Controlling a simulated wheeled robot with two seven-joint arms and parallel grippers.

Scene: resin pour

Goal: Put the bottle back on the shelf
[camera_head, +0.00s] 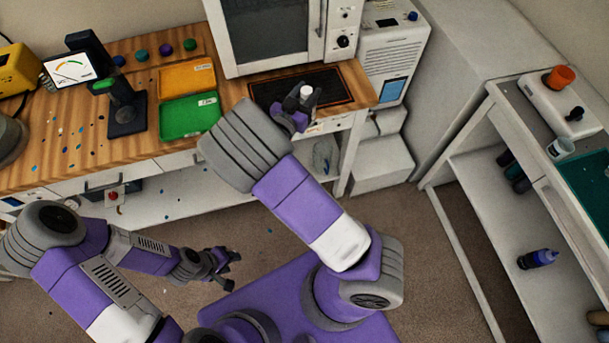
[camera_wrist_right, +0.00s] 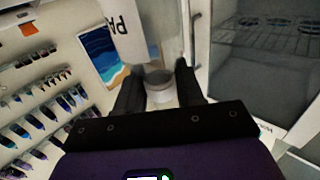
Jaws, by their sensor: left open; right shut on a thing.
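My right gripper (camera_head: 298,108) is shut on a bottle with a white round top (camera_head: 306,91), over the front of the dark mat on the wooden bench. In the right wrist view, the jaws of my right gripper (camera_wrist_right: 160,85) close around a pale, grey-rimmed part (camera_wrist_right: 158,79); the rest is hidden. A white cylinder (camera_wrist_right: 124,28) lettered "PA" shows just beyond; I cannot tell whether it belongs to the held thing. My left gripper (camera_head: 222,270) is open and empty, low over the floor. A white shelf unit (camera_head: 500,200) stands at the right, with a dark blue bottle (camera_head: 537,259) on a lower shelf.
The dark mat (camera_head: 285,88) lies before a white cabinet (camera_head: 270,35). Green (camera_head: 188,118) and orange (camera_head: 186,78) trays lie left of it. A white machine (camera_head: 388,60) stands right of the bench. Wall racks of small bottles (camera_wrist_right: 40,115) show in the wrist view.

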